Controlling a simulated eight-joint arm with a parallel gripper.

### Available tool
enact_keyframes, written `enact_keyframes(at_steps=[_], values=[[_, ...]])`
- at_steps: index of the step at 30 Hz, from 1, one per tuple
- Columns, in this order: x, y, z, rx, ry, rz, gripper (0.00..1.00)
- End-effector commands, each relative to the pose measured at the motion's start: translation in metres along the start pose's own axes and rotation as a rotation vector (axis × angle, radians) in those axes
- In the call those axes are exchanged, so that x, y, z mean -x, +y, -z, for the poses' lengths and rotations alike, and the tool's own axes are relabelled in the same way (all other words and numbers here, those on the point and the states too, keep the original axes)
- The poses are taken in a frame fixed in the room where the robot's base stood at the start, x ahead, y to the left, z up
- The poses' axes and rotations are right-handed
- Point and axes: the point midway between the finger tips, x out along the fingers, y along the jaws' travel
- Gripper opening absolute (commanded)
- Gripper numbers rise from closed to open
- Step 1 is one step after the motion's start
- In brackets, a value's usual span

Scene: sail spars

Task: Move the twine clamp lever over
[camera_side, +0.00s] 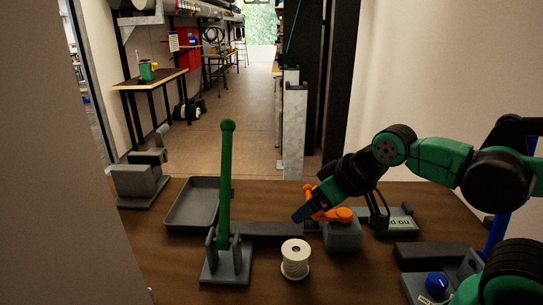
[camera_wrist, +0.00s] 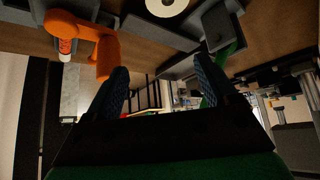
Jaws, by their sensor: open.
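A long green lever with a rounded knob (camera_side: 225,185) stands nearly upright in a grey bracket base (camera_side: 224,262) at the left front of the table; I take it for the clamp lever. Part of the lever also shows in the wrist view (camera_wrist: 229,53), beyond my right-hand finger, which partly hides it. My gripper (camera_side: 303,213) is open and empty, to the right of the lever and apart from it. In the wrist view, its two blue fingers (camera_wrist: 163,88) stand wide apart with nothing between them. A white twine spool (camera_side: 295,262) stands right of the bracket.
An orange tool (camera_side: 336,214) rests on a grey block (camera_side: 342,238) close by my gripper. A grey tray (camera_side: 193,203) lies behind the lever. A grey fixture (camera_side: 140,183) stands at far left, and a blue-knobbed one (camera_side: 437,285) at front right.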

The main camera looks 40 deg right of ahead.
Motion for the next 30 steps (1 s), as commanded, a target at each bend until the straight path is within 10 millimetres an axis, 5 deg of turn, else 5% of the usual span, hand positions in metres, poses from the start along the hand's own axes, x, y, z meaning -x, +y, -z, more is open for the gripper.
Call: enact_keyframes(at_steps=[5, 9, 20, 30], values=[[0.000, 0.000, 0.000, 0.000, 0.000, 0.000, 0.79], [0.000, 0.001, 0.003, -0.008, -0.006, -0.003, 0.47], [-0.009, 0.042, 0.066, -0.239, -0.186, -0.082, 0.47], [-0.062, 0.112, 0.108, -0.534, -0.400, -0.182, 0.47]])
